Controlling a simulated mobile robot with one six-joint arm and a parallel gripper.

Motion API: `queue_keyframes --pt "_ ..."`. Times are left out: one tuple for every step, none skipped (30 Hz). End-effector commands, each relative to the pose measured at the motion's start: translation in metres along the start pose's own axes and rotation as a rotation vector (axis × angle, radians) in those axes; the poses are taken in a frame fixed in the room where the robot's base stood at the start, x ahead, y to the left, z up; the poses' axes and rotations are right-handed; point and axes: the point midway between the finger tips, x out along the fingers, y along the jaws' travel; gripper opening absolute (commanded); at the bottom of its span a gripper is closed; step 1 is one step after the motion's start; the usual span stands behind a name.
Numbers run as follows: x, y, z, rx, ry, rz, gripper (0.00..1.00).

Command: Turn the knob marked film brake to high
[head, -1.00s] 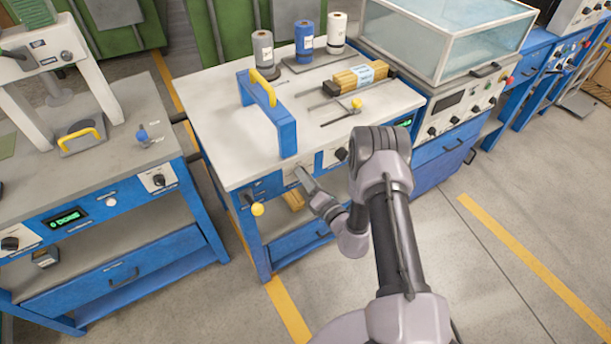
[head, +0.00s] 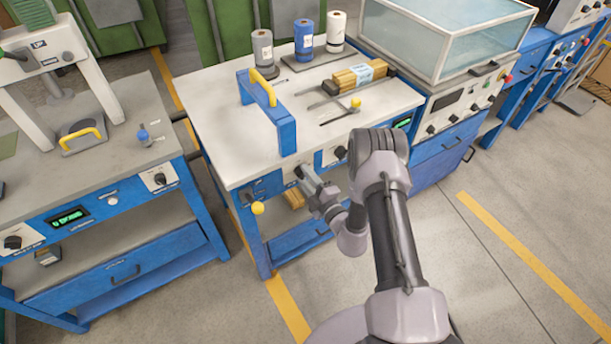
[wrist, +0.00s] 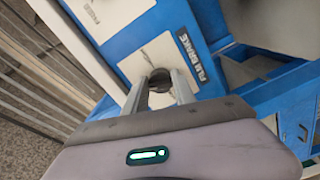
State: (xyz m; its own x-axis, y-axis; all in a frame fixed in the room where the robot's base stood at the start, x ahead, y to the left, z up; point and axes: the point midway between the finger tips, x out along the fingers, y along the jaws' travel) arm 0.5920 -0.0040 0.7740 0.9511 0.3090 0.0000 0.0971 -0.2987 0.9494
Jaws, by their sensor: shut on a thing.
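The film brake knob (wrist: 160,76) is a dark round knob on a white plate, with a dark "FILM BRAKE" label (wrist: 188,56) beside it in the wrist view. My gripper (wrist: 160,84) is shut on the knob, one finger on each side of it. In the head view my gripper (head: 302,174) reaches the front panel of the middle bench (head: 228,166), below the blue arch. There the knob is hidden behind the fingers, and its pointer and scale marks cannot be read in either view.
Another dark knob (head: 340,153) sits to the right on the same panel. A yellow ball handle (head: 258,208) sticks out to the left, close to my gripper. A blue arch with a yellow handle (head: 264,88) stands on the bench top. The floor in front is clear.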

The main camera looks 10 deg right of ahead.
Motion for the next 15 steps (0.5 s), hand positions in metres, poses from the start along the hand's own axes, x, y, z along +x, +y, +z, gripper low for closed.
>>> queue_keyframes --pt "-0.0005 -0.001 -0.0004 0.039 0.0 -0.003 0.0" --pt "-0.0005 -0.0011 -0.0004 0.068 0.0 -0.003 0.0" --pt "-0.0005 -0.0012 -0.0005 0.105 0.0 -0.003 0.0" --pt "-0.0005 -0.0013 -0.0005 0.134 0.0 -0.003 0.0" --pt "-0.0005 -0.0014 -0.0005 0.163 0.0 -0.003 0.0" --pt "-0.0005 -0.0015 -0.0005 0.2 0.0 -0.003 0.0" --pt "-0.0005 -0.0017 -0.0005 0.229 0.0 -0.003 0.0" --pt "-0.0005 -0.0017 -0.0005 0.258 0.0 -0.003 0.0" --pt "-0.0005 -0.0019 -0.0006 0.295 0.0 -0.002 0.0" --pt "-0.0005 -0.002 -0.0006 0.324 0.0 -0.003 0.0" --pt "-0.0005 -0.0021 -0.0006 0.353 0.0 -0.002 0.0" --pt "-0.0005 -0.0022 -0.0007 0.39 0.0 -0.002 0.0" --pt "-0.0005 -0.0023 -0.0007 0.419 0.0 -0.002 0.0" --pt "-0.0005 -0.0024 -0.0007 0.448 0.0 -0.002 0.0" --pt "-0.0005 -0.0025 -0.0008 0.485 0.0 -0.002 0.0"
